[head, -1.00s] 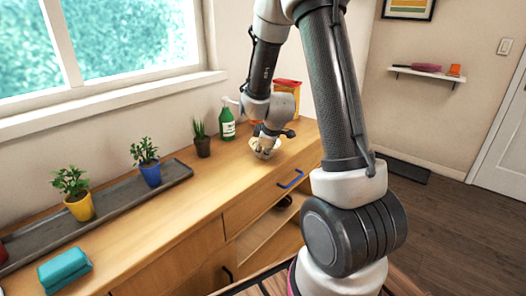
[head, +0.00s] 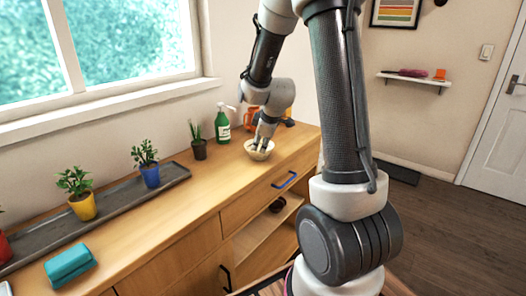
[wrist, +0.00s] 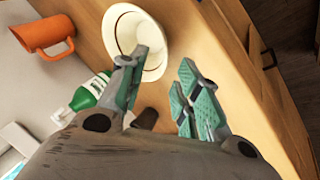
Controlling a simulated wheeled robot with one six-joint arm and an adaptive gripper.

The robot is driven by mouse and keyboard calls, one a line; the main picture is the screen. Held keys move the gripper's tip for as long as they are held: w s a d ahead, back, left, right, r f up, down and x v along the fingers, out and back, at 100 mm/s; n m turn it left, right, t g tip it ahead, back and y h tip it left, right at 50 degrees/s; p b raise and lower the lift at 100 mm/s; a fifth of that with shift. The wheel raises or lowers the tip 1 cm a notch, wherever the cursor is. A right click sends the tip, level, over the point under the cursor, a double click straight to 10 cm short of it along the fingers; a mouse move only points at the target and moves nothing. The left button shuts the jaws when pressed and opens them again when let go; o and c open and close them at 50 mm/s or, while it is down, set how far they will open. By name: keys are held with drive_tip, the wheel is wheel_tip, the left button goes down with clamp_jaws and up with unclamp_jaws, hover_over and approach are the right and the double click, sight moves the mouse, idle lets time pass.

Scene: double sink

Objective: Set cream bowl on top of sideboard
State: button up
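The cream bowl (head: 261,155) stands upright on the wooden top of the sideboard (head: 190,200), toward its far right end. In the wrist view the bowl (wrist: 122,30) shows its open inside and broad rim. My gripper (head: 261,143) is just above the bowl in the head view. In the wrist view my gripper (wrist: 158,85) has its two green-padded fingers apart with nothing gripped between them. The left finger overlaps the bowl's rim in the picture; I cannot tell whether it touches.
A green bottle (head: 222,125) and an orange mug (wrist: 42,35) stand close to the bowl. A small dark pot plant (head: 199,147) is left of them. Bare wood lies between.

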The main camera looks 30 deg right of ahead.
drive_tip(key=s+a+r+m, duration=0.4)
drive_tip(key=s+r, duration=0.7)
drive_tip(key=s+a+r+m+g, duration=0.1)
drive_tip(key=s+r+m, duration=0.1)
drive_tip(key=s, duration=0.7)
drive_tip(key=s+a+r+m+g, duration=0.1)
drive_tip(key=s+r+m, duration=0.1)
drive_tip(key=s, duration=0.8)
drive_tip(key=shift+a+m+y, duration=0.35)
drive_tip(key=shift+m+y, duration=0.05)
drive_tip(key=shift+m, duration=0.5)
drive_tip(key=shift+r, duration=0.1)
